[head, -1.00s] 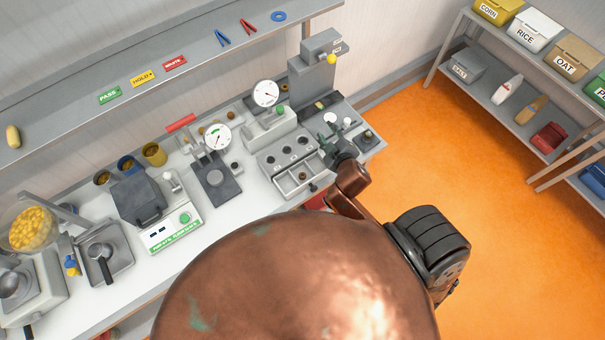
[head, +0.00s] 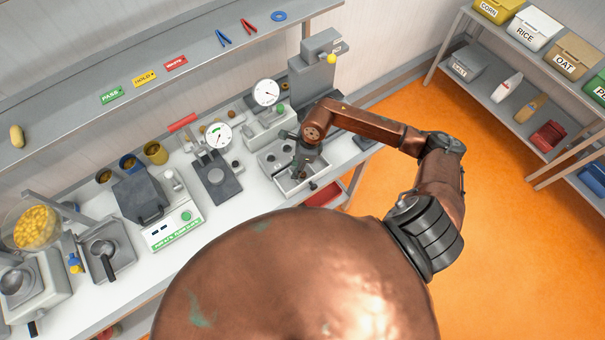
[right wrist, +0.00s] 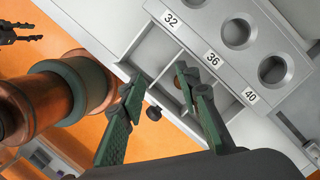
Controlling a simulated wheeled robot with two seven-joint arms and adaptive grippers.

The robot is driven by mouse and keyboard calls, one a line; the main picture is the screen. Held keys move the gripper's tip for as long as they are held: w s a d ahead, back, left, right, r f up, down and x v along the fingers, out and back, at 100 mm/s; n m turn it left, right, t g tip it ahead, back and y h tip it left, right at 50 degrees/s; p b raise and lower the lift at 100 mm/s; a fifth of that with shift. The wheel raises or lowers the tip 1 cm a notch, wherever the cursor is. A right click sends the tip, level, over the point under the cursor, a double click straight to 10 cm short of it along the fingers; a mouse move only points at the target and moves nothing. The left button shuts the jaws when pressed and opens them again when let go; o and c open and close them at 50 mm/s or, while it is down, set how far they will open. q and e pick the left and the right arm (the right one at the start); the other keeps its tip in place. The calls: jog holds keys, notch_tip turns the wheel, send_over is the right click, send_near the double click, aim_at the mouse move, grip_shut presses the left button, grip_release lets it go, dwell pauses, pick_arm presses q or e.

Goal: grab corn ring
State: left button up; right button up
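My right gripper (right wrist: 158,76) is open, its green fingers apart above a grey compartment tray (right wrist: 152,52) on the bench. In the head view the right gripper (head: 302,165) is over this tray, partly hidden by its own wrist. A small brownish round piece (right wrist: 178,83) shows in a tray compartment beside the right finger, mostly covered by it; I cannot tell if it is the corn ring. Nothing shows held between the fingers. A dark gripper, seemingly my left one (right wrist: 35,31), shows at the upper left of the wrist view with fingers apart; it is outside the head view.
A grey block with round holes marked 32, 36 and 40 (right wrist: 236,33) adjoins the tray. A dark knob (right wrist: 153,113) is at the tray's front. Dial gauges (head: 217,135) stand to the left, a grey column (head: 312,78) behind. Orange floor (head: 500,200) is open at right.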

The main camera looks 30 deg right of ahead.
aim_at(303, 174)
jog(key=shift+h, duration=0.7)
jog(key=d, duration=0.2)
jog(key=d+f, duration=0.1)
jog(key=d, duration=0.1)
jog(key=shift+a+f+p, duration=0.1)
jog(key=shift+f+p, duration=0.3)
jog(key=shift+f, duration=0.45)
jog(key=f, duration=0.1)
jog(key=f+p, duration=0.1)
jog(key=f, duration=0.1)
jog(key=f+p, duration=0.1)
jog(key=f, duration=0.1)
jog(key=shift+w+a, duration=0.2)
jog(key=shift+w, duration=0.1)
jog(key=shift+f, duration=0.3)
jog(key=shift+c, duration=0.4)
jog(key=c, duration=0.4)
